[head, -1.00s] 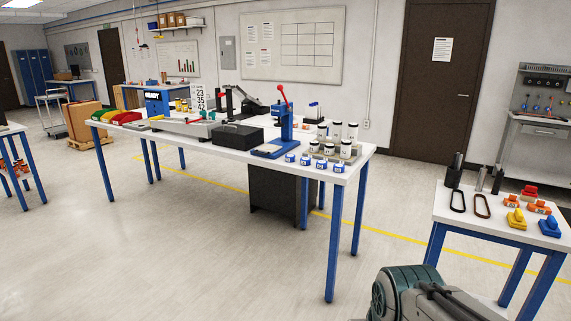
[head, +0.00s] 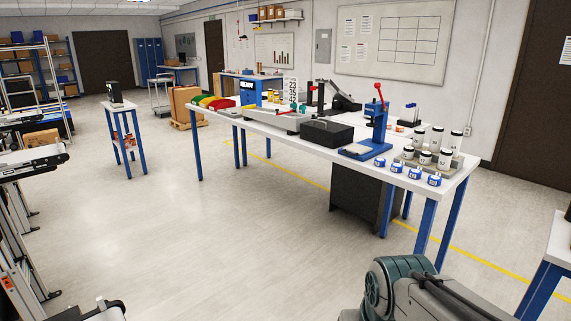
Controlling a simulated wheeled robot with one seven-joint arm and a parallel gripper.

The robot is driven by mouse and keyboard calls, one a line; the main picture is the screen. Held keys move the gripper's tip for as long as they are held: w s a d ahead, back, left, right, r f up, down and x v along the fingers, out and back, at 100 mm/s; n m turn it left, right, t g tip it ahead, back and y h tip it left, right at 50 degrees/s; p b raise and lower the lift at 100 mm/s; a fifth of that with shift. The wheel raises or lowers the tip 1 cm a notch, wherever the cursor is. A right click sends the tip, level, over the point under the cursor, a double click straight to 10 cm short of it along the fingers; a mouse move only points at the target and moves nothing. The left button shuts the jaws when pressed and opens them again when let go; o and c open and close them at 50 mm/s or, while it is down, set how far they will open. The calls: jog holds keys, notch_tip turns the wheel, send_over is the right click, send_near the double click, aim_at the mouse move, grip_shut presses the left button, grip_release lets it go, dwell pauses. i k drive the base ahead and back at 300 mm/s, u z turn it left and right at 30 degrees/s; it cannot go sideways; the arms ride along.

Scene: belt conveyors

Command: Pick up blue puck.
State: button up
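I cannot make out a blue puck for certain. Several small blue-and-white pieces (head: 415,173) stand in a row on the front right edge of the long white table (head: 270,130); they are too small to identify. My arm (head: 405,285) shows at the bottom right in the head view, well short of the table. My gripper is outside the picture.
A blue press (head: 378,128) with a red-knobbed lever, a black box (head: 327,133) and white jars with dark lids (head: 438,140) stand on the table. Conveyors (head: 30,165) are at the left edge. A small stand (head: 124,125) is behind them. The middle floor is clear.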

aim_at(379, 162)
jog(key=u, duration=0.35)
jog(key=i, duration=1.8)
jog(key=z, duration=0.25)
jog(key=i, duration=1.15)
jog(key=z, duration=1.65)
jog(key=i, duration=0.8)
jog(key=z, duration=0.65)
